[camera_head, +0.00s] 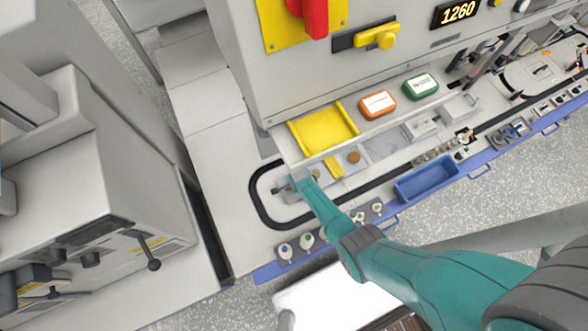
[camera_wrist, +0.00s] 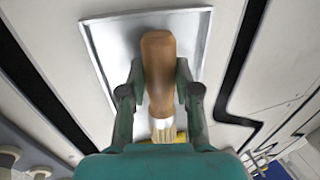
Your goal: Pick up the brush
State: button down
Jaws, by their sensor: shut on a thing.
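The brush (camera_wrist: 158,60) has a brown wooden handle, a metal band and pale bristles. In the wrist view it lies over a shallow metal tray (camera_wrist: 97,45), handle toward the top and bristles toward the bottom. My gripper (camera_wrist: 161,95) has a finger on each side of the handle and is shut on it. I cannot tell whether the brush touches the tray. In the head view my gripper (camera_head: 300,184) is over the left end of the work surface, and the brush cannot be made out there.
A yellow tray (camera_head: 325,127) sits behind my gripper, below the machine panel. Orange (camera_head: 378,105) and green (camera_head: 421,86) boxes stand to its right. Several bobbins (camera_head: 286,251) line the front edge. A blue bin (camera_head: 425,184) is right of my arm. A black track loops around the tray area.

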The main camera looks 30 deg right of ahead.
jog(key=shift+r, duration=4.4)
